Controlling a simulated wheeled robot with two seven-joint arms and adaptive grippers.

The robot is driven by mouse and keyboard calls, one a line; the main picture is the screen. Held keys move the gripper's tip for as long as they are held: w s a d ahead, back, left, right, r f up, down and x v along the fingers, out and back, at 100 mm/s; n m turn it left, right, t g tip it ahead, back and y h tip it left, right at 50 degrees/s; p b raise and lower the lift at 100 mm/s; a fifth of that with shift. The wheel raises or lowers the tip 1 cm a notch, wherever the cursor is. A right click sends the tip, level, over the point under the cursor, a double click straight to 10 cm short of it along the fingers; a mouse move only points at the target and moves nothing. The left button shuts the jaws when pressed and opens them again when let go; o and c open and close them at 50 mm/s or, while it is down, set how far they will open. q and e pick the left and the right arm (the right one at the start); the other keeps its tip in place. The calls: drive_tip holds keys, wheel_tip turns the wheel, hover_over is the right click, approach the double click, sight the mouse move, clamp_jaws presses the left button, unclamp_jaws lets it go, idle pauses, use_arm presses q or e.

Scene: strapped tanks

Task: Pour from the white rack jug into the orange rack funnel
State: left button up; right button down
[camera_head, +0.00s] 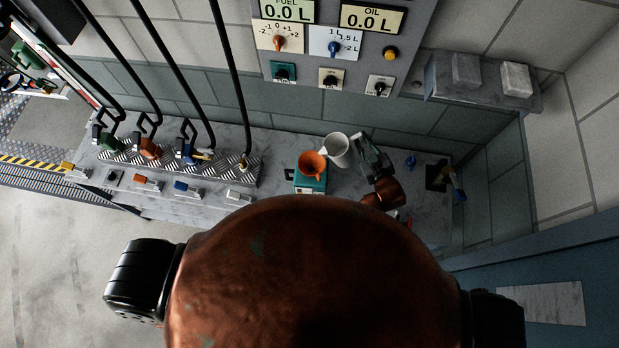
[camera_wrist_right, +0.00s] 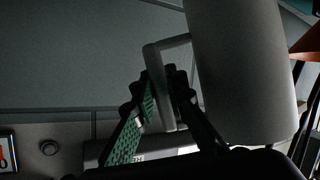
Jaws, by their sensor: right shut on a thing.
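The white jug (camera_head: 338,151) is held at the right of the orange funnel (camera_head: 312,164), its rim close beside the funnel's mouth. The funnel stands over a teal box (camera_head: 310,185) on the bench. My right gripper (camera_head: 369,157) is shut on the jug's handle. In the right wrist view the jug's pale wall (camera_wrist_right: 242,75) fills the right side, and my right gripper's fingers (camera_wrist_right: 160,103) close around the handle (camera_wrist_right: 153,65). The funnel's orange edge (camera_wrist_right: 308,45) shows at far right. I cannot tell whether anything flows. My left gripper is out of view.
The grey bench (camera_head: 425,190) runs along the wall. Several nozzles with hoses stand on a metal tread plate (camera_head: 215,165) at left. A panel (camera_head: 345,45) above reads fuel 0.0 L and oil 0.0 L. A shelf (camera_head: 470,90) juts out at right.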

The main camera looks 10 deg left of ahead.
sight(363, 138)
drive_tip(key=shift+r, duration=0.15)
drive_tip(key=shift+r+n, duration=0.35)
drive_tip(key=shift+n, duration=0.05)
idle(0.9)
drive_tip(key=shift+r+n+t+h, duration=0.3)
drive_tip(key=shift+r+t, duration=0.05)
drive_tip(key=shift+t, duration=0.05)
drive_tip(key=shift+r, duration=0.15)
idle(0.5)
drive_tip(key=shift+a+r+n+p, duration=0.15)
drive_tip(key=shift+r+n+p, duration=0.3)
drive_tip(key=shift+r, duration=0.15)
drive_tip(key=shift+s, duration=0.1)
idle(0.5)
